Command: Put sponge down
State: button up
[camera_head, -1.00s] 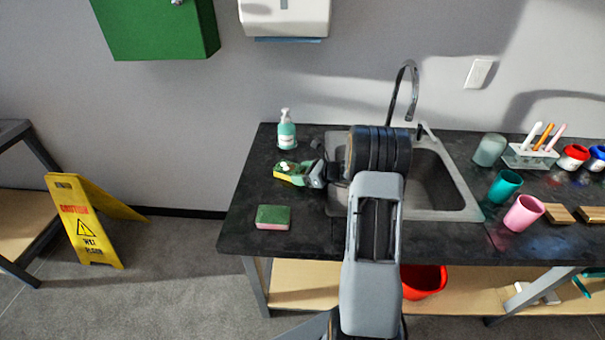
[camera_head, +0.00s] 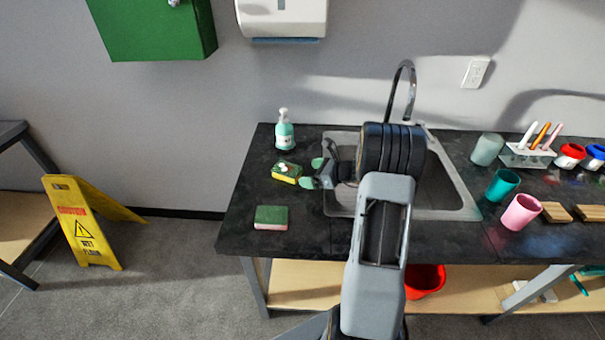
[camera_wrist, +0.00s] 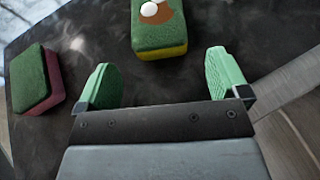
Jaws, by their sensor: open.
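A yellow sponge with a green top (camera_head: 286,172) lies on the dark counter left of the sink. It also shows in the wrist view (camera_wrist: 160,30), with a brown patch and white spots on its green top. A second sponge, pink with a green top (camera_head: 271,217), lies nearer the counter's front left; the wrist view shows it at the left (camera_wrist: 35,78). My gripper (camera_head: 318,170) is open and empty, just right of the yellow sponge. In the wrist view its green finger pads (camera_wrist: 163,82) stand wide apart, with the yellow sponge beyond them, not between them.
A soap bottle (camera_head: 284,132) stands behind the yellow sponge. The sink (camera_head: 455,200) with its tall faucet (camera_head: 404,90) is right of my gripper. Cups, including a pink one (camera_head: 521,212), stand farther right. Counter around the two sponges is bare.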

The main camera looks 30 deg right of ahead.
jog(key=v, duration=0.6)
jog(key=shift+s+d+r, duration=0.15)
jog(key=shift+s+d, duration=0.05)
jog(key=shift+s, duration=0.05)
jog(key=shift+s+a+r, duration=0.15)
jog(key=shift+s+r, duration=0.05)
jog(key=s+a+r+n+g, duration=0.2)
jog(key=a+n, duration=0.2)
jog(key=a, duration=0.1)
jog(key=s+a+r+n+g, duration=0.1)
jog(key=s+a+n+g, duration=0.15)
jog(key=a+n, duration=0.2)
jog(key=s+a+r+n+g+h, duration=0.3)
jog(key=s+a+n+h, duration=0.5)
jog(key=s+n, duration=0.6)
jog(key=a+r+n, duration=0.1)
jog(key=a+n, duration=0.1)
jog(key=n, duration=0.4)
jog(key=shift+s+a, duration=0.15)
jog(key=shift+a, duration=0.25)
jog(key=shift+r, duration=0.1)
notch_tip(320, 180, up, 8)
jog(key=p, duration=0.7)
jog(key=shift+s+a+t, duration=0.1)
jog(key=shift+t, duration=0.15)
